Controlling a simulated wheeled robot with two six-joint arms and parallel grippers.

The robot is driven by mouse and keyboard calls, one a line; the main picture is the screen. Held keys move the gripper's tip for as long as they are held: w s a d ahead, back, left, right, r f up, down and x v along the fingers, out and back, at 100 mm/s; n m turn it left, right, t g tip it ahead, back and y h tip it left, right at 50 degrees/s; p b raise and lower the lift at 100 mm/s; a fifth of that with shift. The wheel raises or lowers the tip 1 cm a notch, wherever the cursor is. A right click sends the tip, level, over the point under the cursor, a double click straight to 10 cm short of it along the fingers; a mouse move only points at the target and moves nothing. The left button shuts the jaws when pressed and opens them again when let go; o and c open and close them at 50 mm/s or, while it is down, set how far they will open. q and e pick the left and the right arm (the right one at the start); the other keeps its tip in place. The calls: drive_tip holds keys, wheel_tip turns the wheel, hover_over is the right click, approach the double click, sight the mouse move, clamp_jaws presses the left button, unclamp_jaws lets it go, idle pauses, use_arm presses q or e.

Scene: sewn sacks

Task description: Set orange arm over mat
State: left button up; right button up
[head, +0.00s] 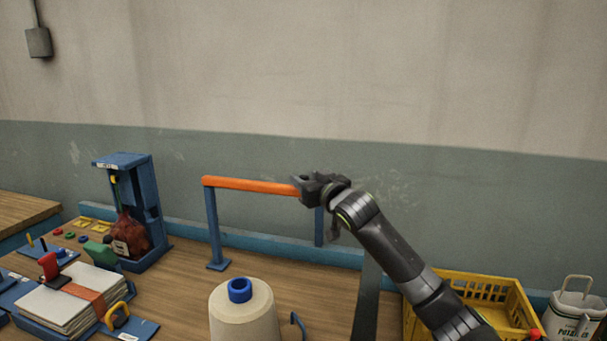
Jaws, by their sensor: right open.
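The orange arm (250,185) is a long bar lying level across the top of a blue post (214,230) on the left and reaching toward a second blue post (319,227) on the right. My right gripper (306,184) is at the right end of the orange arm and hides that end. Its jaws are open; I cannot tell whether they touch the bar. My left gripper is not in view. I cannot make out a mat for certain.
A large thread cone (243,315) stands in front of the posts. A blue stand (150,205) with a red sack (130,237) is at left, near a stack of pale sheets (72,300).

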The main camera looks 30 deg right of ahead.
drive_tip(key=shift+w, duration=1.05)
drive_tip(key=shift+d, duration=0.1)
clamp_jaws()
